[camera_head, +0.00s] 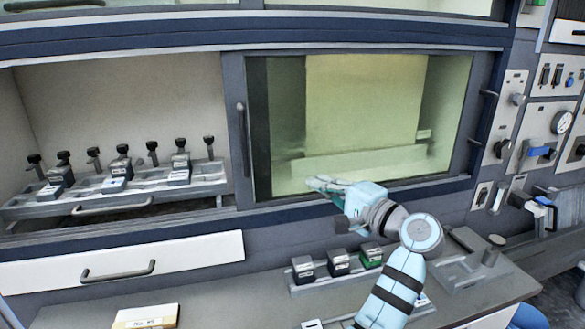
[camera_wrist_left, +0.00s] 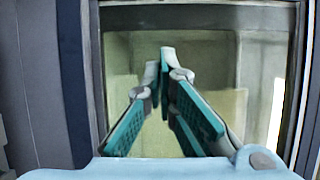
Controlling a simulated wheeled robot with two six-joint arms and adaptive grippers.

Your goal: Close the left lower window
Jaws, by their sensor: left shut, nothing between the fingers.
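The lower left opening of the tunnel is uncovered, and its rack of black knobs shows. A dark-framed glass window (camera_head: 365,125) stands to its right, with a vertical bar handle (camera_head: 243,138) on its left frame edge. My left gripper (camera_head: 318,184) is shut and empty in front of the lower part of the glass, right of that handle and apart from it. In the left wrist view, my gripper's teal fingers (camera_wrist_left: 163,62) meet at the tips before the glass (camera_wrist_left: 205,60). I cannot tell whether the tips touch it. My right gripper is not in view.
A knob rack (camera_head: 130,184) sits inside the opening. Below are a white drawer (camera_head: 200,255) with a dark handle and a grey counter (camera_head: 235,300) with several small blocks. A control panel (camera_head: 535,135) with a gauge is at right.

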